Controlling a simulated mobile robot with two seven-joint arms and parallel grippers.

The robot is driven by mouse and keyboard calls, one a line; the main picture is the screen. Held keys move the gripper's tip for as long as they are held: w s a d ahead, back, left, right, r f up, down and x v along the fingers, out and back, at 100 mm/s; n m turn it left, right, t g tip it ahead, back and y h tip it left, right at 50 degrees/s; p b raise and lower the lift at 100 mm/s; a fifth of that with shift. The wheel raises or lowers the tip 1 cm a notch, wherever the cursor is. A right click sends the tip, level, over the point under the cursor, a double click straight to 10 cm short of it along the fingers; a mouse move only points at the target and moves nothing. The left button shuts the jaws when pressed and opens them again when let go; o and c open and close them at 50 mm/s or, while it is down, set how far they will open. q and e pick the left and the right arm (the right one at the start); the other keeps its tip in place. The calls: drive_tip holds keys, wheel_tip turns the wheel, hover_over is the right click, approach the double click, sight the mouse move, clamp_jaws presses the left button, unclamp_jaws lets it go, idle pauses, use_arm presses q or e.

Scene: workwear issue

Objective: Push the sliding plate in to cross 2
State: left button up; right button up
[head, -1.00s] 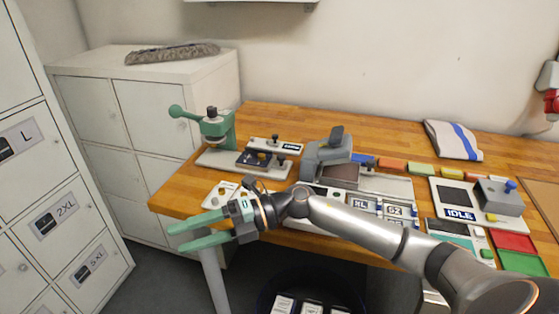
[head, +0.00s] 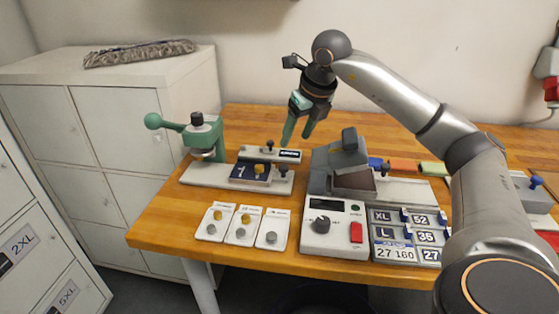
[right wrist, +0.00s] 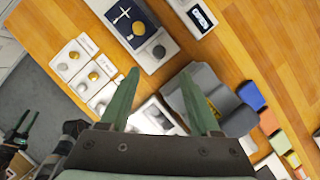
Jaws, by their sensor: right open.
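The green lever press (head: 205,138) stands at the left of the table on a pale base. A dark blue plate (head: 243,173) with a gold disc lies on that base, right of the press head. A dark knob (head: 283,170) stands at its right end. In the right wrist view the blue plate (right wrist: 126,22) shows a white cross. My right gripper (head: 297,140) is open and empty, pointing down behind and right of the plate, apart from it. A green two-fingered shape (right wrist: 22,127), probably my left gripper, shows small beyond the table's front edge; its opening is unclear.
A strip with a dark knob and label (head: 270,153) lies behind the plate. A grey device (head: 338,165) stands close to its right. Several small cards (head: 242,226) and a control box (head: 333,228) lie in front. The table's left corner is clear.

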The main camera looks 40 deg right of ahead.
sight(284, 166)
drive_tip(key=x, duration=1.1)
drive_tip(key=shift+a+f, duration=0.15)
clamp_jaws()
idle(1.0)
